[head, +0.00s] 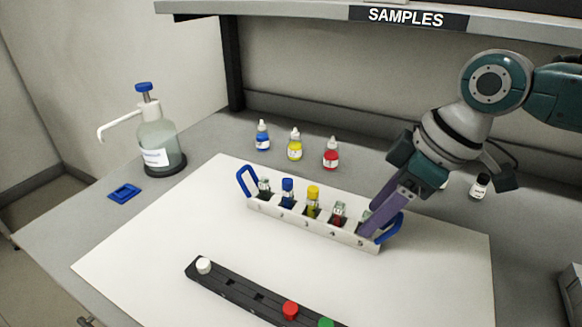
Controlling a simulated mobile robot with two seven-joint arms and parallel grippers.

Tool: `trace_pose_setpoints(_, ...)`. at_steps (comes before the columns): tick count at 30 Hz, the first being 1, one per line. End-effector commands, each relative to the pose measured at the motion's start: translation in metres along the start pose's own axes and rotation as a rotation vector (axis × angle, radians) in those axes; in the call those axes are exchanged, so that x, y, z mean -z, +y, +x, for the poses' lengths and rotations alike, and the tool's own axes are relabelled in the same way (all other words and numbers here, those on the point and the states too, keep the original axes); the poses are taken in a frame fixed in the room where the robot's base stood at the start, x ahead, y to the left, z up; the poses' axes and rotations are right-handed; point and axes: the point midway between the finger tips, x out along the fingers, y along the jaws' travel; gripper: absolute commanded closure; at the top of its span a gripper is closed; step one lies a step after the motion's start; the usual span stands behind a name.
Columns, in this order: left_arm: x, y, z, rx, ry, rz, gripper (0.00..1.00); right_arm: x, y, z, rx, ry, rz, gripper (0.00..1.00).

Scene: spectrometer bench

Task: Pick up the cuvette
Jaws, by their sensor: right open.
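A white rack (287,225) with numbered slots and blue end handles stands on the white mat. It holds a clear-topped cuvette (264,187) at the left, a blue one (288,190), a yellow one (313,199) and one with red contents (339,213). At the right end slot, a further clear cuvette (364,217) is mostly hidden by my right gripper (370,226). The purple fingers of this gripper slant down to that slot. It is open; whether its fingers touch the cuvette cannot be told. My left gripper is not in view.
A black strip (245,297) with white, red and green caps lies in front. Blue, yellow and red dropper bottles (295,146) stand behind the rack. A shelf (300,10) overhangs.

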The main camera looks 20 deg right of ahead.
Motion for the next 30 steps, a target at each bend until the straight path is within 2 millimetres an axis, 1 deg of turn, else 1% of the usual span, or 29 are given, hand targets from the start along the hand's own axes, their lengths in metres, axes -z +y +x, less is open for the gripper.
trace_pose_setpoints(1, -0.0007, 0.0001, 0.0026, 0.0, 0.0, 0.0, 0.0, 0.0003, -0.0004, 0.0081, 0.001, 0.002, 0.002, 0.45)
trace_pose_setpoints(3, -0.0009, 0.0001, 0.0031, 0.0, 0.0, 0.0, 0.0, 0.0002, -0.0005, 0.0131, 0.001, 0.001, 0.001, 0.45)
trace_pose_setpoints(10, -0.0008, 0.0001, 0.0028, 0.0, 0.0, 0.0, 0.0, 0.0003, 0.0, 0.0145, -0.001, 0.001, -0.001, 0.45)
trace_pose_setpoints(11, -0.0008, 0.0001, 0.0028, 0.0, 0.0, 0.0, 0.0, 0.0003, 0.0, 0.0145, -0.001, 0.001, -0.001, 0.46)
trace_pose_setpoints(25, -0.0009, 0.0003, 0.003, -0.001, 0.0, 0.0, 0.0, 0.0002, 0.0, 0.0142, -0.001, 0.0, 0.0, 0.99)
trace_pose_setpoints(30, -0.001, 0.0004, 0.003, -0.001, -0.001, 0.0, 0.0, 0.0002, 0.0001, 0.0141, -0.001, 0.0, 0.0, 1.0)
